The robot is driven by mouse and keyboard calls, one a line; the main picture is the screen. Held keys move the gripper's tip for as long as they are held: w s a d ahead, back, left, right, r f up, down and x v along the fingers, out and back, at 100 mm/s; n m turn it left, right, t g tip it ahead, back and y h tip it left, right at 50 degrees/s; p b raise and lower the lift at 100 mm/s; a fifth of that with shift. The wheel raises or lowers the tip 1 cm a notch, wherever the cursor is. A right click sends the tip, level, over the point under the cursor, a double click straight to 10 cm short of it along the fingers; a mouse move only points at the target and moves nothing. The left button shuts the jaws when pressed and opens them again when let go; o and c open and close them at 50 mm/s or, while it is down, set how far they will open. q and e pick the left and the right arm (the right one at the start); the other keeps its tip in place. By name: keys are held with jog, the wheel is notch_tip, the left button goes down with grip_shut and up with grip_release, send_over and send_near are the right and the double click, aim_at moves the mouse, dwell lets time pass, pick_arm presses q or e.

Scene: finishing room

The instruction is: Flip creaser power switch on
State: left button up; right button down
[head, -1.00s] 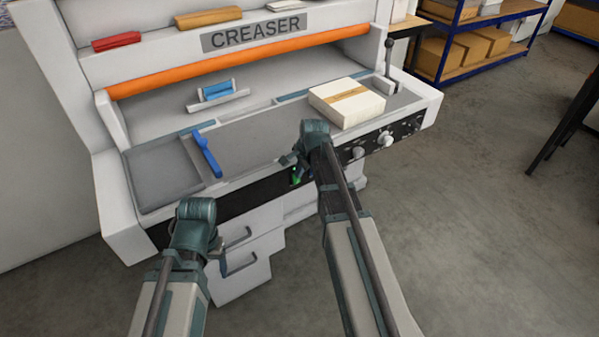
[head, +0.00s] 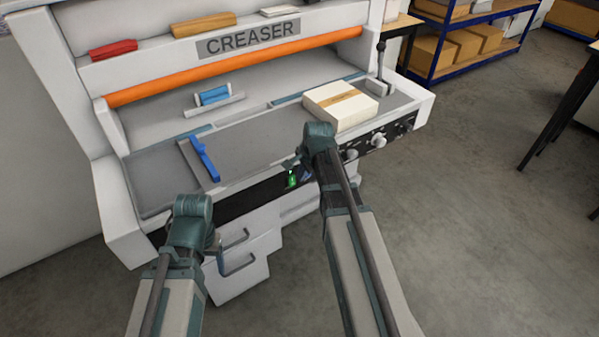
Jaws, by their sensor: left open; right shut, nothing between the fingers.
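The creaser (head: 254,38) is a large white machine with a grey bed and a black control strip on its front edge. A small bright green power switch (head: 292,180) shows on that strip, partly crowded by my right gripper. My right gripper (head: 298,167) is shut and empty just in front of the strip, beside the green switch; its fingertips are mostly hidden by the wrist, so I cannot tell whether it touches. My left gripper (head: 216,252) is open, low in front of the creaser's left side, near the drawer handles.
A stack of white card with a tan band (head: 341,104) lies on the bed, and a blue handle (head: 205,158) is at its left. Knobs (head: 378,140) sit right of my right arm. Drawers (head: 239,263) stand below.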

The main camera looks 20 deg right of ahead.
notch_tip(320, 180, up, 7)
jog(key=p, duration=0.6)
jog(key=shift+s, duration=0.3)
jog(key=s+a+f+n+g+h, duration=0.1)
jog(key=s+a+n+g, duration=0.3)
jog(key=s+a+n, duration=1.5)
jog(key=shift+s+a+h, duration=0.3)
jog(key=shift+a+h, duration=0.2)
jog(key=shift+a, duration=0.7)
